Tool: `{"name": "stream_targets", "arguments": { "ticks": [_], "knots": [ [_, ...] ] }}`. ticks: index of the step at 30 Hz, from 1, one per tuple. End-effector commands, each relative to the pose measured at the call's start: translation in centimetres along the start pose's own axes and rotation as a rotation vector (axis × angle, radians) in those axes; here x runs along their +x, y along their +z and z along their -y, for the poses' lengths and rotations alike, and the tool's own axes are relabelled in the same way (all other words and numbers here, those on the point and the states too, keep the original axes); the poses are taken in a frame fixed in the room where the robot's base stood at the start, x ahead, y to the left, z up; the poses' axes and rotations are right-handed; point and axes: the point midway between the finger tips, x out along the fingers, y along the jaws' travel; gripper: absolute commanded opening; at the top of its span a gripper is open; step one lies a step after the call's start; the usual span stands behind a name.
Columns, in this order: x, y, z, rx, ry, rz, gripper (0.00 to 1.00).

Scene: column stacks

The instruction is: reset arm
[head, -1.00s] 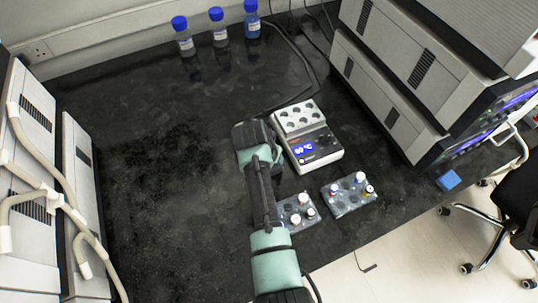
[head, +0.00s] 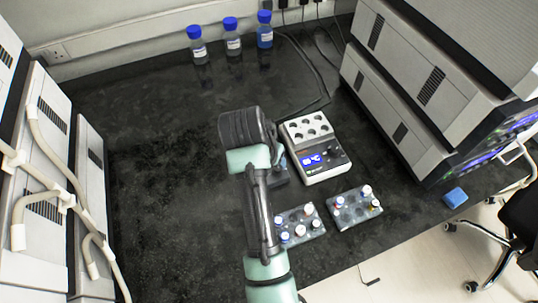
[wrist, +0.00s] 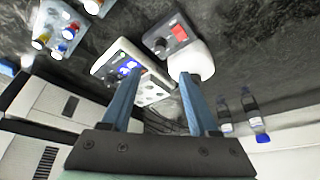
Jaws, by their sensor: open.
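My gripper (wrist: 161,77) shows in the wrist view with its two blue fingers spread apart. Nothing is between the fingers, and they appear clear of the bench objects. In the head view my arm reaches over the middle of the dark bench, and its links hide the gripper there. The white heating block (head: 316,148) with a lit blue display stands right of my arm; it also shows beyond the fingers in the wrist view (wrist: 112,62). A smaller device with a red display (wrist: 170,32) shows beside it in the wrist view.
Two tube racks (head: 303,226) (head: 353,207) with several capped tubes sit near the front edge. Three blue-capped bottles (head: 232,42) stand at the back wall. Large instruments (head: 415,90) flank the bench at right and left (head: 45,150). The bench left of my arm is clear.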

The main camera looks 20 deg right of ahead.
Motion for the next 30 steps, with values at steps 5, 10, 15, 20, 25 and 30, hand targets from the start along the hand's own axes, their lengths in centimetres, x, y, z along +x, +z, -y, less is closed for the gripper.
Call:
{"name": "stream_targets", "arguments": {
  "ticks": [5, 10, 15, 20, 25, 30],
  "knots": [
    [-0.3, 0.0, 0.0, 0.0, 0.001, 0.001, 0.61],
    [-0.3, 0.0, 0.0, 0.0, 0.001, 0.001, 0.61],
    [-0.3, 0.0, 0.0, 0.0, 0.0, 0.001, 0.61],
    [-0.7, -0.5, 0.4, -0.005, -0.016, -0.019, 0.61],
    [-5.4, -4.9, 4.0, -0.06, -0.166, -0.213, 0.61],
    [-15.8, -10.7, 8.6, -0.146, -0.395, -0.557, 0.61]
  ]
}}
